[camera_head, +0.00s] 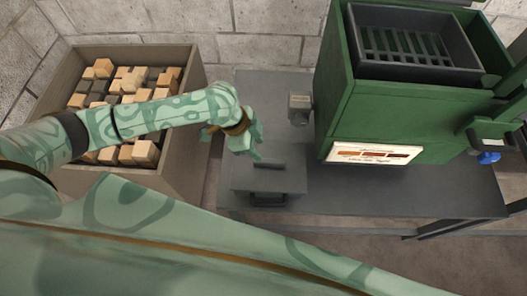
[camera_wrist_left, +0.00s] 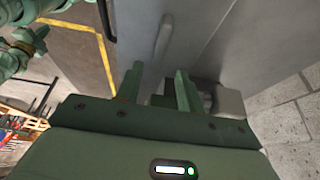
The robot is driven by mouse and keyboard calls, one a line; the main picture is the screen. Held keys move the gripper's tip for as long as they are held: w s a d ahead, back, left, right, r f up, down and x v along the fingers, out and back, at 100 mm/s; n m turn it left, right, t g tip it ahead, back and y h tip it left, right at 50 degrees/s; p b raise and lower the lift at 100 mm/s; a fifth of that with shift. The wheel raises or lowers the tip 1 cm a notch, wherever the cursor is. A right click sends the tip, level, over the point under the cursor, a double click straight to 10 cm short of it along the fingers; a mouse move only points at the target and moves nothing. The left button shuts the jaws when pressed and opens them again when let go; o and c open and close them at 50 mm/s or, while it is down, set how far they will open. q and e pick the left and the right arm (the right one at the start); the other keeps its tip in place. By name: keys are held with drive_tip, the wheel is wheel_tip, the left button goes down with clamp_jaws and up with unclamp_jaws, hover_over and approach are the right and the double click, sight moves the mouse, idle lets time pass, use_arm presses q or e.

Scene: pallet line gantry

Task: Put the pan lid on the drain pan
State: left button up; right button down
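The drain pan (camera_head: 290,200) is a low grey box on the grey table, with a dark handle on its front face. A flat grey lid (camera_head: 285,182) with a bar handle lies over its top and looks level; I cannot tell how well it is seated. The bar handle (camera_wrist_left: 164,36) also shows in the left wrist view. My left gripper (camera_head: 257,150) is just above the lid's back left part. In the left wrist view its fingers (camera_wrist_left: 158,82) are apart with nothing between them. A green part at that view's upper left may be my right arm; its fingers are unclear.
A green machine (camera_head: 420,115) with a dark slotted tray (camera_head: 420,68) stands at the right. A small grey spout (camera_head: 299,108) projects from its left side. A crate (camera_head: 185,125) of wooden blocks is at the left. The table's front right (camera_head: 400,195) is clear.

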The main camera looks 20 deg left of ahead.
use_arm(q)
drive_tip(key=v, duration=0.3)
drive_tip(key=shift+s+a+r+p, duration=0.1)
drive_tip(key=shift+a+r+p, duration=0.05)
drive_tip(key=shift+r+p, duration=0.25)
